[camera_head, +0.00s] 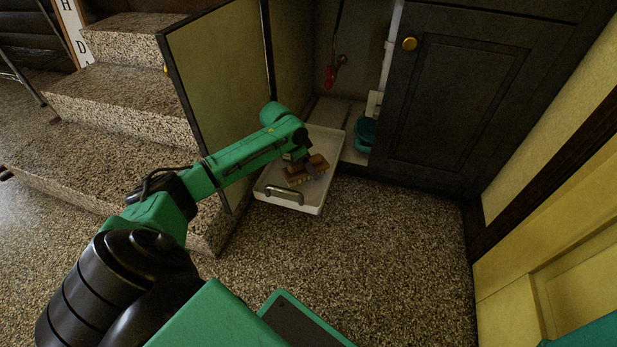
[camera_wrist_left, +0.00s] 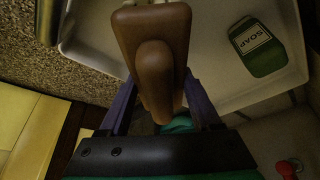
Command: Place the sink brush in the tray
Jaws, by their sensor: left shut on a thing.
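The sink brush (camera_head: 314,165) is brown, with a wooden body and a knob-like grip. My left gripper (camera_head: 305,162) is shut on it and holds it over the tray. In the left wrist view the brush (camera_wrist_left: 150,28) sits between the two fingers of my left gripper (camera_wrist_left: 162,90), with pale bristles just showing at its far end. The white tray (camera_head: 275,181) has low walls and a metal handle at its front. Its pale floor also shows in the left wrist view (camera_wrist_left: 215,60). I cannot tell whether the brush touches the tray floor. My right gripper is out of view.
A green soap bottle (camera_wrist_left: 256,46) lies in the tray. The tray extends from an open cabinet, with its open door (camera_head: 215,100) at left and a closed door (camera_head: 445,110) at right. A teal container (camera_head: 364,135) stands inside. Speckled floor (camera_head: 370,260) in front is clear.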

